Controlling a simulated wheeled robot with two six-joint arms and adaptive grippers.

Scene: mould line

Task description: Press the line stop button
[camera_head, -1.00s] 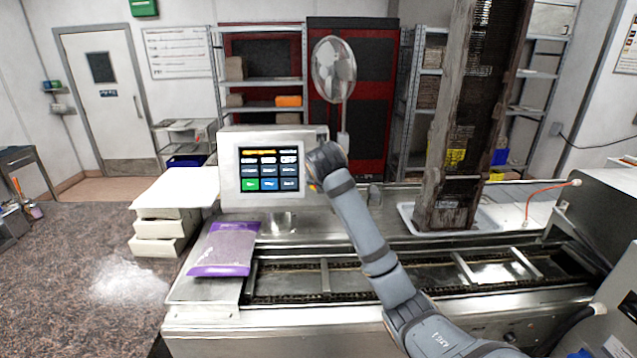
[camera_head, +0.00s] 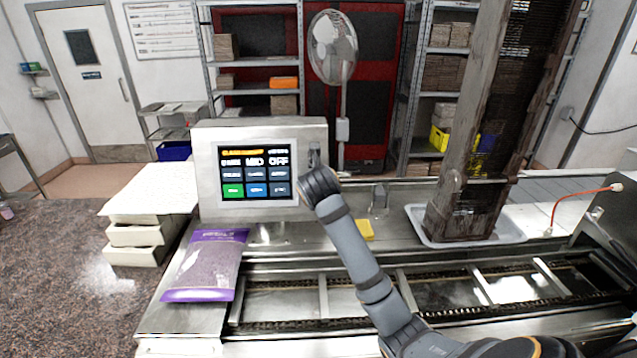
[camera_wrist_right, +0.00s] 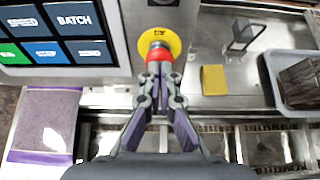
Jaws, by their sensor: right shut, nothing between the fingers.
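The line stop button (camera_wrist_right: 158,54) is a red knob on a round yellow backing (camera_wrist_right: 159,39), on the right side of the grey control panel (camera_head: 207,165). In the right wrist view, my right gripper (camera_wrist_right: 159,68) is shut and empty, with its fingertips right at the lower part of the red knob. They overlap it in the picture; I cannot tell whether they touch. In the head view my right gripper (camera_head: 315,160) is at the panel's right edge and hides the button. My left gripper is not in view.
The panel's screen (camera_head: 255,172) is lit, left of the gripper. A purple bag (camera_head: 208,264) lies on the steel conveyor below. A yellow cloth (camera_head: 365,229) and a tray (camera_head: 513,232) bearing a tall brown stack lie to the right. White blocks (camera_head: 150,190) are stacked at the left.

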